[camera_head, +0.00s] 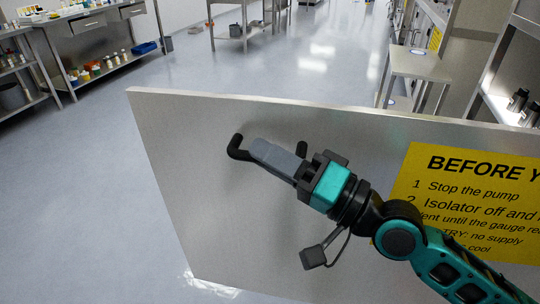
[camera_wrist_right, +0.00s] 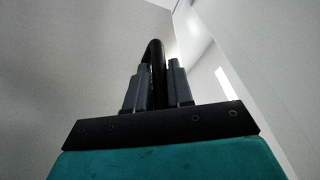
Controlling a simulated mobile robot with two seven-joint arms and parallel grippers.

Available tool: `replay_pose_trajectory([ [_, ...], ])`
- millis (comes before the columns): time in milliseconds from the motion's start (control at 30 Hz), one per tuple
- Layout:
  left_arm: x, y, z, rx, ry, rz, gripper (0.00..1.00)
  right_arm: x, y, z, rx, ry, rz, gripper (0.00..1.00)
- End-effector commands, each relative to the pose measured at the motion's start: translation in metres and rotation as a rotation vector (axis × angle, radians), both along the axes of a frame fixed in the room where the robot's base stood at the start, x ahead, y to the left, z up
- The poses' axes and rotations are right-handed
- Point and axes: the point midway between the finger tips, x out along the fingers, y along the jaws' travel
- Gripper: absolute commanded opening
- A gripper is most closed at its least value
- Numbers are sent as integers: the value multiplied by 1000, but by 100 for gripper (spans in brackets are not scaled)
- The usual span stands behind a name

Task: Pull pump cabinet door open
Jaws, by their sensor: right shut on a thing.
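The pump cabinet door (camera_head: 200,190) is a grey panel across the head view, with a yellow sign (camera_head: 470,205) at its right. Floor shows beyond its top and left edges; the cabinet body is not recognisable. A black bar handle (camera_head: 238,150) sits on the door's face. My right gripper (camera_head: 262,153) reaches in from the lower right and is shut on the handle. In the right wrist view the handle (camera_wrist_right: 157,65) stands between the two fingers of the gripper (camera_wrist_right: 156,80). The fingers hide part of it. My left gripper is not in view.
Shelving with bottles (camera_head: 105,63) stands at the back left, with a blue bin (camera_head: 145,48) on its lower shelf. A metal table (camera_head: 420,65) and shelves stand beyond the door at the right. The floor (camera_head: 70,200) left of the door is clear.

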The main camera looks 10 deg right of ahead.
Motion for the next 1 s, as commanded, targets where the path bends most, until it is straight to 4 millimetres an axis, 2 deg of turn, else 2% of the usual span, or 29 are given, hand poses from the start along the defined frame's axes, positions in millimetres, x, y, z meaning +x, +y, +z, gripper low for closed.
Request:
replay_pose_trajectory([
  [67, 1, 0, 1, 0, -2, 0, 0, 0, -1, 3, 2, -9, -2, 0],
  [100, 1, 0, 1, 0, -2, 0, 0, 0, -1, 3, 2, -9, -2, 23],
  [300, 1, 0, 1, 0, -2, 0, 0, 0, 0, 2, 1, -6, -1, 42],
  [667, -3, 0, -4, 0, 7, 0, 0, -3, -4, -2, -1, 0, -2, 42],
  [1000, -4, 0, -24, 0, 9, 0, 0, -29, -34, -13, -7, -1, -1, 42],
])
